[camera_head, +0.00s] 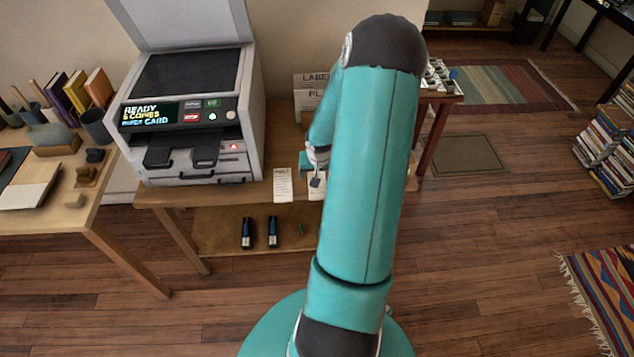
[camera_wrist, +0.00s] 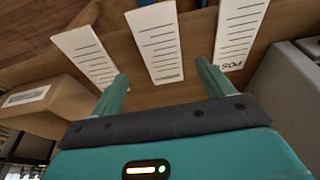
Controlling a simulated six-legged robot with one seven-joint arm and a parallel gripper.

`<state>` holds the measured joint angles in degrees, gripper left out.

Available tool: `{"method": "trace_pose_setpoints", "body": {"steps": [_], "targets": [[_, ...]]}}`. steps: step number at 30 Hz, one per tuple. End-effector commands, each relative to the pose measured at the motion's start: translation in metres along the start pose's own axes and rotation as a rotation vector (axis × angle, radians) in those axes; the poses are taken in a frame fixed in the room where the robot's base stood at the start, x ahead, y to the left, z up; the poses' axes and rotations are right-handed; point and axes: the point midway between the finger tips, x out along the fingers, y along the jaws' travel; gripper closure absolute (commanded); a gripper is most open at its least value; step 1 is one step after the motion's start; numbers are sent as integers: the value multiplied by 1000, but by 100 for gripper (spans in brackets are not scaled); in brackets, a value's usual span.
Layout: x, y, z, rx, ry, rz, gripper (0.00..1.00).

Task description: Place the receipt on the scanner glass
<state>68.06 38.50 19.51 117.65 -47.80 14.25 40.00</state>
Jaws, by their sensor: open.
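The scanner (camera_head: 250,110) stands on the wooden table with its lid raised. Its dark glass (camera_head: 190,73) is bare. Three printed paper slips lie on the table in the wrist view: a left slip (camera_wrist: 88,55), a middle slip (camera_wrist: 156,40) and a right slip (camera_wrist: 240,30) with a heading that begins "POS". I cannot read which is the receipt. In the head view one slip (camera_head: 283,185) shows beside the scanner, and my arm hides part of the others. My gripper (camera_wrist: 162,74) is open and empty, its fingers spread below the middle slip in the picture.
Label boxes (camera_head: 310,82) stand behind my gripper; a brown box (camera_wrist: 45,105) is at left in the wrist view. A desk with books (camera_head: 75,95) is left of the scanner. Two dark staplers or similar items (camera_head: 259,233) lie on the lower shelf. Open floor lies in front.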

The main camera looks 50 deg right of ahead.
Motion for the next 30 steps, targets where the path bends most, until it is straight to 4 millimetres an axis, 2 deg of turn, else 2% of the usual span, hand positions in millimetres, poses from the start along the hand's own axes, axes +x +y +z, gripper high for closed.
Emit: {"method": "trace_pose_setpoints", "body": {"steps": [6,9,17,20,25,30], "targets": [[33,-4,2,-4,-3,-1,20],[43,-3,2,-3,-2,0,20],[46,-3,1,-1,-1,0,20],[46,-3,1,-1,-1,0,36],[46,-3,1,-1,-1,0,68],[46,-3,1,-1,-1,0,71]]}}
